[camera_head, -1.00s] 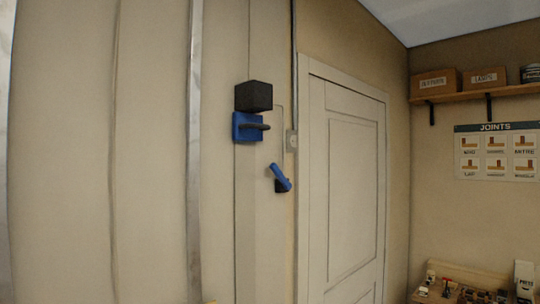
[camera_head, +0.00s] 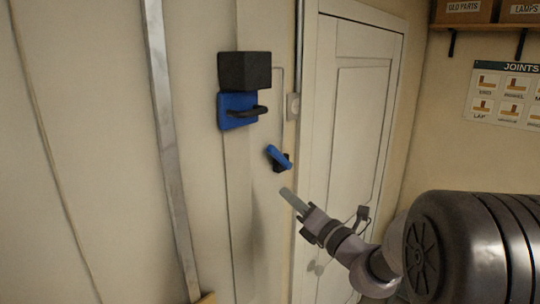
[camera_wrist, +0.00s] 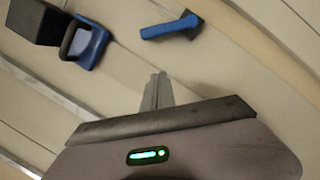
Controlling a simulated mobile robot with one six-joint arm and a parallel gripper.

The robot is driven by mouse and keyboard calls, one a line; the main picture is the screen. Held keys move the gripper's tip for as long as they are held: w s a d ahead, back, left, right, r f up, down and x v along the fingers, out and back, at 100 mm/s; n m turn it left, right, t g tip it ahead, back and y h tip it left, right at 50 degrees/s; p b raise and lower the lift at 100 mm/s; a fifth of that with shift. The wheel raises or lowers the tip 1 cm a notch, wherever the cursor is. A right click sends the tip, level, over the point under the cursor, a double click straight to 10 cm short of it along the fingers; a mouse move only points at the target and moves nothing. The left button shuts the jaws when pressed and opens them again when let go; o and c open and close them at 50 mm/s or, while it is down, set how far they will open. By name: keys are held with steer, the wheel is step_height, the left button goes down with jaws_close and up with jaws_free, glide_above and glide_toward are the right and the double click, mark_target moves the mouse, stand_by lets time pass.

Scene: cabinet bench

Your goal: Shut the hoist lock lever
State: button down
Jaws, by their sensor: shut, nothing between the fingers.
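The lever (camera_head: 278,157) is a short blue handle on a small dark mount, fixed to the wall strip. It tilts, its upper end to the left. Above it is a blue plate (camera_head: 233,117) with a dark loop handle, under a black box (camera_head: 245,70). My gripper (camera_head: 284,193) is shut and empty, just below the lever and apart from it. In the wrist view the lever (camera_wrist: 170,27) lies beyond my closed fingertips (camera_wrist: 158,78), with a clear gap. The blue plate (camera_wrist: 90,46) shows at the upper left there.
A white door (camera_head: 355,130) stands to the right of the lever, with a vertical conduit and small switch box (camera_head: 293,106) between. A metal strip (camera_head: 165,120) runs down the wall at left. A joints poster (camera_head: 508,95) hangs at right.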

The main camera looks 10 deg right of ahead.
mark_target(280, 157)
steer(key=w+a+r+p, duration=0.1)
steer(key=w, duration=0.2)
steer(key=w+a+r+p, duration=0.1)
steer(key=w+p, duration=0.1)
steer(key=w, duration=0.1)
steer(key=w+r+p, duration=0.1)
steer(key=w+r, duration=0.1)
steer(key=w, duration=0.2)
steer(key=shift+a+p, duration=0.3)
steer(key=shift+a, duration=0.1)
steer(key=shift+w+d+r, duration=0.15)
steer(key=shift+d+r, duration=0.1)
steer(key=shift+d, duration=0.05)
steer(key=shift+d+r, duration=0.1)
steer(key=shift+r, duration=0.1)
